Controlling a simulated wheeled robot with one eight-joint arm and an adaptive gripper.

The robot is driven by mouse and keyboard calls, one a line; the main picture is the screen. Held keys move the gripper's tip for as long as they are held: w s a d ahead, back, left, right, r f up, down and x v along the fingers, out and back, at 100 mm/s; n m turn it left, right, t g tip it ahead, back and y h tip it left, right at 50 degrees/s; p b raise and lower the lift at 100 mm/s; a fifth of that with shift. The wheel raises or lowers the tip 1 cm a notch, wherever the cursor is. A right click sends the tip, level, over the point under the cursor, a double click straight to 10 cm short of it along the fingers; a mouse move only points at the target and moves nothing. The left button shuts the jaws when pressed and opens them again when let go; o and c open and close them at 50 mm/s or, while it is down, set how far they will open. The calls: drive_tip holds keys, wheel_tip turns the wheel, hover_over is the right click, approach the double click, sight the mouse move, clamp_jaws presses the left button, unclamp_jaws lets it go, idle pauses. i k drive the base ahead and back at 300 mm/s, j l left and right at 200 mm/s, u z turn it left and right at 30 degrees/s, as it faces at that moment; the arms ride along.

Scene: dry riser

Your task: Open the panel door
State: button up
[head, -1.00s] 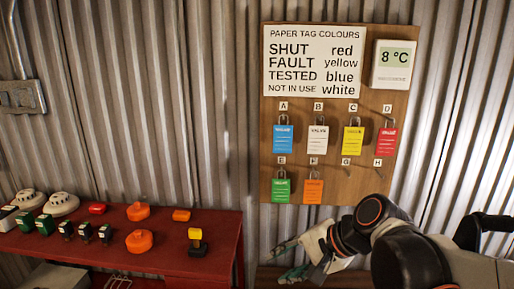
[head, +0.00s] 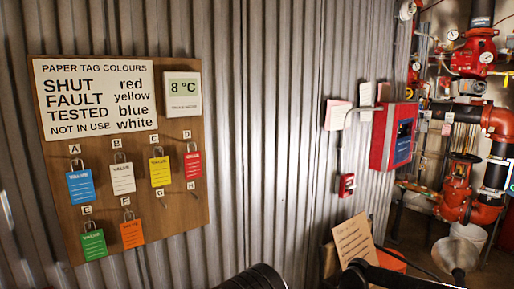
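A red wall panel (head: 393,135) with a dark blue front hangs on the corrugated wall, right of centre in the head view. I see it at a slant, and its front looks closed. I take this to be the panel of the task, but the view does not make that certain. Black parts of my arm show at the bottom edge, well below and to the left of the panel. My gripper is not in view.
A wooden board (head: 190,222) with several coloured tags hangs at left. A small red call point (head: 347,185) is below the panel. A handwritten brown sign (head: 354,240) stands low.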

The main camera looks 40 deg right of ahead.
sight(397, 153)
drive_tip(key=z, duration=2.35)
drive_tip(key=k+l, duration=0.3)
drive_tip(key=l, duration=0.15)
drive_tip(key=k+l, duration=0.25)
drive_tip(key=l, duration=0.7)
drive_tip(key=k+l+u, duration=0.1)
drive_tip(key=l, duration=0.4)
drive_tip(key=k+l, duration=0.15)
drive_tip(key=l, duration=0.8)
drive_tip(key=i+l, duration=0.25)
drive_tip(key=i+l+u, duration=0.1)
drive_tip(key=l, duration=0.35)
drive_tip(key=i+l, duration=0.35)
drive_tip(key=i+l+u, duration=0.1)
drive_tip(key=l, duration=0.3)
drive_tip(key=i+l, duration=0.3)
drive_tip(key=i+l+u, duration=0.1)
drive_tip(key=i+l, duration=0.2)
drive_tip(key=i, duration=0.3)
drive_tip(key=i+l+u, duration=0.1)
drive_tip(key=i+l, duration=0.25)
drive_tip(key=i, duration=0.2)
drive_tip(key=i+l+u, duration=0.1)
drive_tip(key=i+l, duration=0.25)
drive_tip(key=i, duration=0.25)
drive_tip(key=i+j+u, duration=0.1)
drive_tip(key=i+j, duration=1.15)
drive_tip(key=i, duration=0.1)
